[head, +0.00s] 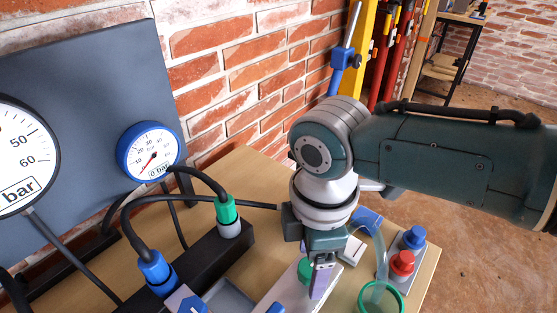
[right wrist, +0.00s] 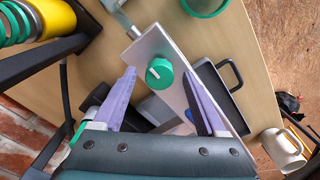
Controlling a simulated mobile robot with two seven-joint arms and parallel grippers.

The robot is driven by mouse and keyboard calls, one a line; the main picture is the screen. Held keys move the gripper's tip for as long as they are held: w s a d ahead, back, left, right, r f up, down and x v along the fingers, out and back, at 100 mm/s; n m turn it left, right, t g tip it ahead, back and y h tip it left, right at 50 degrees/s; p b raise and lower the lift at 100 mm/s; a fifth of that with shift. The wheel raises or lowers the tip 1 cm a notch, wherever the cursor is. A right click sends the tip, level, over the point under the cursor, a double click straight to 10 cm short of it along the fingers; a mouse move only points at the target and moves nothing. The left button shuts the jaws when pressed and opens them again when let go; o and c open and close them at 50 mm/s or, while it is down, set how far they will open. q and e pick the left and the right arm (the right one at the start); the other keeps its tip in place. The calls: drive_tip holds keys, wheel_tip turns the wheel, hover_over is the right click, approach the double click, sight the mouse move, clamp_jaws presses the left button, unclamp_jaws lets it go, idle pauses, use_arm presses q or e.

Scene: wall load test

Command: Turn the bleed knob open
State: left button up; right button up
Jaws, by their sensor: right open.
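A green knob (right wrist: 159,73) with a pale pointer mark sits on a light metal plate (right wrist: 150,45) in the right wrist view; it appears to be the bleed knob. In the head view the green knob (head: 304,270) is partly hidden by my right gripper (head: 320,285). My right gripper (right wrist: 158,80) is open, its two purple fingers on either side of the knob in the wrist picture. Gaps show between the fingers and the knob, and I see no contact. My left gripper is not in view.
A blue gauge (head: 150,152) reads near 0 bar, beside a larger gauge (head: 22,150) on a grey panel (head: 95,75). Hoses run to a black block (head: 200,262).

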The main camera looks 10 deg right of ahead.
sight(310, 267)
wheel_tip(310, 267, up, 10)
drive_tip(key=p, duration=0.2)
drive_tip(key=shift+f, duration=0.25)
